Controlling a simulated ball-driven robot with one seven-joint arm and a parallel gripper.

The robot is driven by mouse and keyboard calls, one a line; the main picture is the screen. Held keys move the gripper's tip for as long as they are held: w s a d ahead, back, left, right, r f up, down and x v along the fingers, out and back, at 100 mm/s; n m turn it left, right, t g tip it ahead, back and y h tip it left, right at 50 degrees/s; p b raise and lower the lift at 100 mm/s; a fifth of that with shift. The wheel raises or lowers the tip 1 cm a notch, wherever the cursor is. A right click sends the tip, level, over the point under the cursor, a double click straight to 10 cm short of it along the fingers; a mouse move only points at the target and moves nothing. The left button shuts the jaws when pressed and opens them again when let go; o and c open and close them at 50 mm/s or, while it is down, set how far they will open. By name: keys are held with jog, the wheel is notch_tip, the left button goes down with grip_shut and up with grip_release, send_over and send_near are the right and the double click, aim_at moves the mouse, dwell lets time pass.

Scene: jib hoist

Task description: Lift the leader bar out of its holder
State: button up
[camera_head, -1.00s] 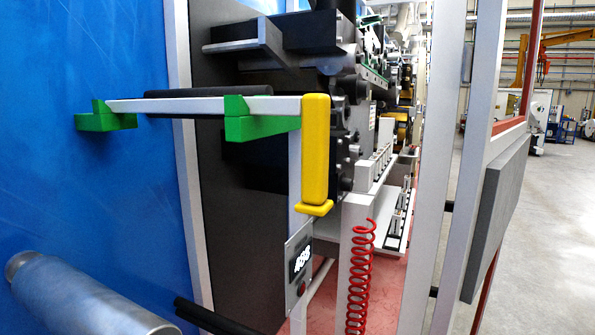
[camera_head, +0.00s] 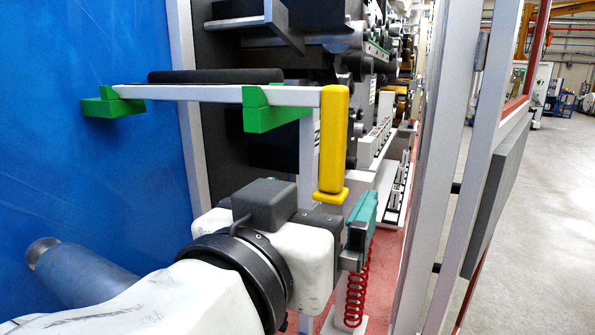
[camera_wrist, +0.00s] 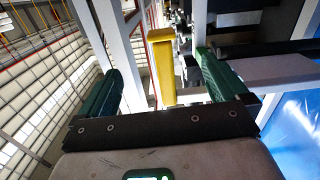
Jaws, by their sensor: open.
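The leader bar is a pale straight bar (camera_head: 190,93) with an upright yellow handle (camera_head: 334,140) at its right end. It rests level in two green holder brackets, one at left (camera_head: 112,106) and one nearer the handle (camera_head: 272,116). My gripper (camera_head: 362,212) is below and just right of the handle, with teal fingers. In the wrist view, my gripper (camera_wrist: 161,74) is open, and the yellow handle (camera_wrist: 162,55) shows between the two fingers, farther out and apart from them. The gap between fingers and handle is hard to judge.
A blue panel (camera_head: 90,180) stands at left with a grey roller (camera_head: 85,270) below. A red coiled hose (camera_head: 356,285) hangs just under my gripper. A pale frame post (camera_head: 420,190) stands right of it. Open floor (camera_head: 550,230) lies at far right.

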aim_at(329, 153)
jog(key=shift+m, duration=0.3)
jog(key=shift+w+d+r+p, duration=0.35)
jog(key=shift+w+d+r, duration=0.15)
jog(key=shift+w, duration=0.8)
jog(key=shift+w+d+r+p, duration=0.35)
jog(key=shift+w+r, duration=0.15)
jog(key=shift+w, duration=0.75)
jog(key=shift+w+d+r+p, duration=0.3)
jog(key=shift+w+d+r, duration=0.2)
jog(key=shift+w, duration=0.8)
jog(key=shift+c, duration=0.5)
grip_shut()
jog(key=shift+r, duration=0.1)
